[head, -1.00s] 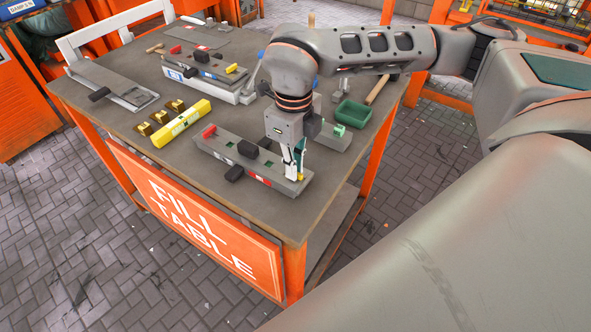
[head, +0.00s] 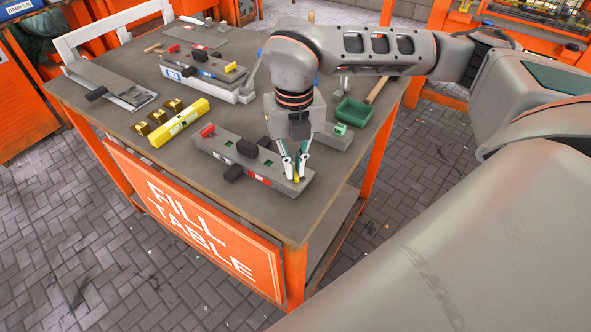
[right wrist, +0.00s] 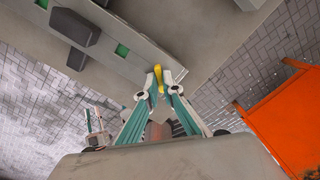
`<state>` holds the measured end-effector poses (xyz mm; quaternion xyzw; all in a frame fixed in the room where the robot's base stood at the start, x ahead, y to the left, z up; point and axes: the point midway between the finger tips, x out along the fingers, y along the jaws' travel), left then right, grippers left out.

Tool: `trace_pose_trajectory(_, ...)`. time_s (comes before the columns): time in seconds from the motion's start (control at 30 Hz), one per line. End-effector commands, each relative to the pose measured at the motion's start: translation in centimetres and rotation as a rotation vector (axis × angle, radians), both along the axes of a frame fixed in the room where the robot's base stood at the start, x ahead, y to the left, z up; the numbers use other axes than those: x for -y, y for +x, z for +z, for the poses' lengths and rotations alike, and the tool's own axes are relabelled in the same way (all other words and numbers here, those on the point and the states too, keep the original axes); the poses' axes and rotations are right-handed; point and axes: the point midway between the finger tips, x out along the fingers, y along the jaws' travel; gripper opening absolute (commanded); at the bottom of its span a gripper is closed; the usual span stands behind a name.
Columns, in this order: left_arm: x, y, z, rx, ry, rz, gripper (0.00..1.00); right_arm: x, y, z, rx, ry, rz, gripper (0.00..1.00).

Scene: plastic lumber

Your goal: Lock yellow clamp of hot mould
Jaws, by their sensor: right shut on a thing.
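The grey mould (head: 262,171) lies near the front edge of the table. It has a red clamp (head: 208,131) at its left end and dark blocks along it. The yellow clamp (right wrist: 158,76) is at the mould's right end and stands between my right fingertips. In the head view only a little of this clamp shows between the fingers. My right gripper (head: 296,176) points down over that end, and its fingers (right wrist: 162,88) are closed in on the yellow clamp. Whether the clamp is fully locked cannot be told.
A second mould (head: 203,86) with a red clamp lies farther back on the fill table (head: 125,128). A yellow level (head: 180,122), brass pieces (head: 157,117), a green tray (head: 354,113) and a wooden handle (head: 378,91) lie around. The table's front right corner is bare.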

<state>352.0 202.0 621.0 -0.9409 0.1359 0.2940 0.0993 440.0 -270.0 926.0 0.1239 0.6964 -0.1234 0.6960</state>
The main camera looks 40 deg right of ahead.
Motion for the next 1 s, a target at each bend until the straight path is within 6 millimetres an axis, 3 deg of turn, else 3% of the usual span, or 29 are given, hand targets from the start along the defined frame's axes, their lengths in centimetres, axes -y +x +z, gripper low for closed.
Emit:
trace_pose_trajectory(0.13, 0.0, -0.1, -0.28, -0.003, 0.0, 0.0, 0.29, -0.02, -0.02, -0.08, -0.001, 0.0, -0.09, 0.0)
trace_pose_trajectory(0.43, 0.0, -0.07, -0.23, -0.002, 0.001, 0.0, 0.29, -0.01, -0.03, -0.06, -0.001, 0.0, -0.11, 0.0)
trace_pose_trajectory(0.8, 0.03, -0.15, -0.62, -0.003, 0.0, 0.0, 0.29, -0.01, -0.01, -0.09, 0.0, 0.0, -0.491, 0.0)
trace_pose_trajectory(1.0, 0.03, -0.13, -0.6, -0.003, 0.0, 0.0, 0.29, 0.01, -0.01, -0.04, 0.0, 0.0, -0.516, 0.0)
